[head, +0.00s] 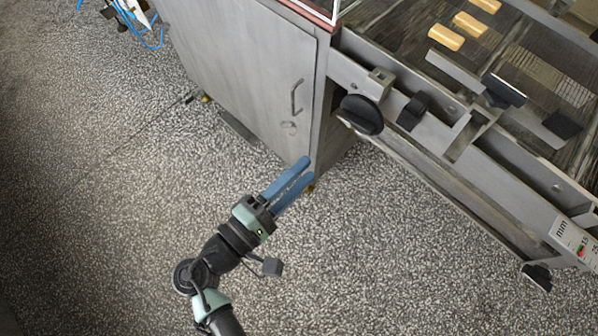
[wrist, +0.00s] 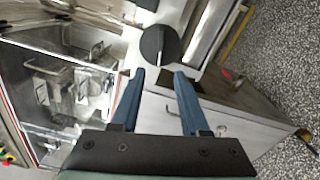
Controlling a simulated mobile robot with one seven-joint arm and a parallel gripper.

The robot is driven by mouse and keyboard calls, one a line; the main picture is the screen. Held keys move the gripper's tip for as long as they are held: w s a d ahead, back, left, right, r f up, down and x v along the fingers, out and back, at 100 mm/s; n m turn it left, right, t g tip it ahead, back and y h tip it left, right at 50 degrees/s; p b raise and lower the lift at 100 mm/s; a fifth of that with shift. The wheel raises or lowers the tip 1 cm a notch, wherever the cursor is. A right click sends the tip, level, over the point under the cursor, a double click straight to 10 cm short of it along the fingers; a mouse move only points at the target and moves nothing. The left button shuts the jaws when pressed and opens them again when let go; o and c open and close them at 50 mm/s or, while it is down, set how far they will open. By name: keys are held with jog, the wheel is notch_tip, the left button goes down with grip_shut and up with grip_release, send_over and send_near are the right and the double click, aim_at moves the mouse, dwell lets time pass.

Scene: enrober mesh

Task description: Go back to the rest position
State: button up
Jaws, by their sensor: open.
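My gripper (head: 300,170) has two blue fingers and shows in the middle of the head view, in front of the steel cabinet's lower corner. Its fingers are parted with nothing between them. In the wrist view my gripper (wrist: 159,74) is also open and empty, with a gap between the two fingertips. A round black knob (wrist: 159,46) shows just beyond the fingertips there. In the head view the black knob (head: 360,115) is on the machine's side, up and to the right of my gripper, apart from it.
The steel cabinet (head: 240,70) with a door handle stands behind my gripper. The conveyor frame (head: 480,170) runs along the right, with yellow bars (head: 446,37) on its mesh belt. Speckled floor (head: 110,220) is free at left. Blue cables (head: 150,38) lie at upper left.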

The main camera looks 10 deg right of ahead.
dwell(0.4)
jog(key=w+r+m+t+y+p, duration=0.25)
jog(key=w+r, duration=0.25)
jog(key=r, duration=0.6)
jog(key=w+a+r+m+t+y+p, duration=0.1)
jog(key=w+r+m+y+p, duration=0.15)
jog(key=w+r, duration=0.55)
jog(key=w+r+m+t+y+p, duration=0.1)
jog(key=w+r+m+t+y, duration=0.15)
jog(key=r, duration=1.05)
jog(key=s+a+r+m+t+y+p, duration=0.1)
jog(key=s+r+t+y, duration=0.1)
jog(key=r, duration=0.9)
jog(key=s+r+m+t+y+p, duration=0.1)
jog(key=s+r+t, duration=0.4)
jog(key=r, duration=0.6)
jog(key=s+a+r+m+t+y+p, duration=0.1)
jog(key=s+r, duration=0.4)
jog(key=r, duration=0.7)
jog(key=t+y+p, duration=0.1)
jog(key=t+y, duration=0.1)
jog(key=shift+s+a+y, duration=0.35)
jog(key=shift+s, duration=0.05)
jog(key=shift+f, duration=0.1)
